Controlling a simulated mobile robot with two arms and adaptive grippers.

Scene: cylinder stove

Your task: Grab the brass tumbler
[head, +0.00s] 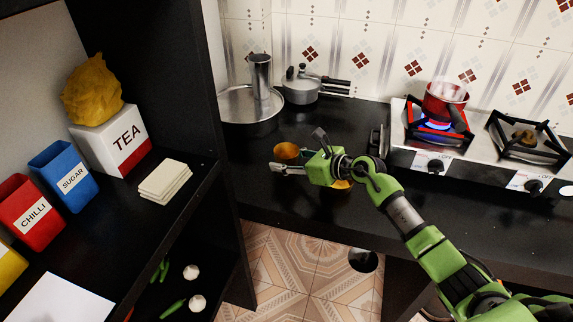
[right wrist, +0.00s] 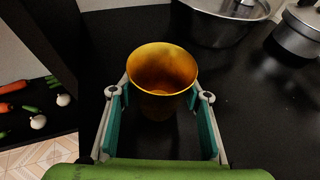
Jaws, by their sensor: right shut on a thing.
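The brass tumbler (head: 287,151) stands on the black counter, left of my right gripper's green palm. In the right wrist view, the tumbler (right wrist: 162,68) is upright, its open rim facing the camera, between the two fingers. My right gripper (right wrist: 159,95) is shut on it, one finger at each side. In the head view, my right gripper (head: 286,160) reaches in from the right and partly covers the tumbler's lower side. A second orange-gold object (head: 342,184) shows partly under the gripper; its shape is mostly hidden. My left gripper is not in view.
Behind are a wide steel pan (head: 235,108) with a steel cylinder (head: 260,75) and a grey cooker (head: 300,88). A gas stove (head: 400,135) with a red pot (head: 445,98) over a lit flame is right. A dark shelf (head: 195,190) with tins stands left.

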